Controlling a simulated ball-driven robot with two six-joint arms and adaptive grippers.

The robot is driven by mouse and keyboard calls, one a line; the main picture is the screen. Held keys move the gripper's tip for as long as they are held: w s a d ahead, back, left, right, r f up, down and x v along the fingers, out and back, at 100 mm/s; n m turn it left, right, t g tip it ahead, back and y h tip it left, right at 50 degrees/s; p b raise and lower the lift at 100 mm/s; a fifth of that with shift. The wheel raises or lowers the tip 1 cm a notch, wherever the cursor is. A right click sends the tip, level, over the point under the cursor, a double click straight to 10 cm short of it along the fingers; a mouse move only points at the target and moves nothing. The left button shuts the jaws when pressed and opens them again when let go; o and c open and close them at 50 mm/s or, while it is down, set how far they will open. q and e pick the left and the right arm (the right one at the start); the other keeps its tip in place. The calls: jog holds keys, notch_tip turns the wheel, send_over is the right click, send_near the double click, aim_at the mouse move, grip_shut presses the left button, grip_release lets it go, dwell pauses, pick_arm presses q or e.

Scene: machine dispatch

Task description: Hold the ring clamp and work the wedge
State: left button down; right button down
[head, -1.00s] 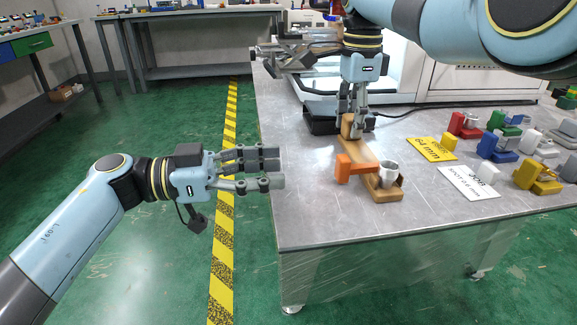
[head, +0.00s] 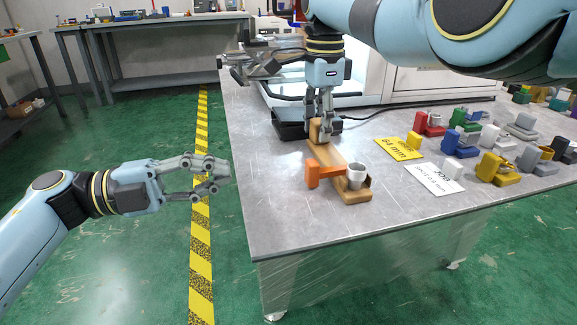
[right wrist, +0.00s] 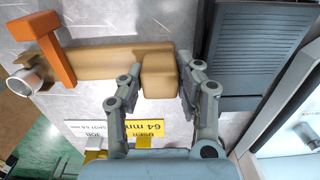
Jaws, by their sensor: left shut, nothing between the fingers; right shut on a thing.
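The ring clamp (head: 325,158) is a tan wooden bar lying on the table, with an upright block at its far end. An orange wedge (head: 312,173) lies across it, and a white-grey ring (head: 356,174) sits at its near end. The clamp (right wrist: 110,66), wedge (right wrist: 57,48) and ring (right wrist: 26,80) also show in the right wrist view. My right gripper (head: 326,132) is shut on the clamp's upright block; its fingers (right wrist: 160,88) stand either side of the block. My left gripper (head: 222,178) is shut and empty, left of the table edge and apart from the clamp.
A yellow "64 mm" card (head: 396,150) and a white job card (head: 436,177) lie right of the clamp. Several coloured fixtures stand further right. A black device (head: 290,128) lies behind the clamp. The table's front left is bare.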

pick_arm(q)
jog(key=a+m, duration=0.2)
jog(key=m, duration=0.1)
send_near(307, 165)
jog(key=x, duration=0.7)
jog(key=shift+w+d, duration=0.15)
jog(key=shift+d, duration=0.05)
jog(key=x, duration=0.3)
jog(key=shift+d, duration=0.1)
pick_arm(e)
jog(key=shift+a, duration=0.1)
pick_arm(q)
jog(key=v, duration=1.4)
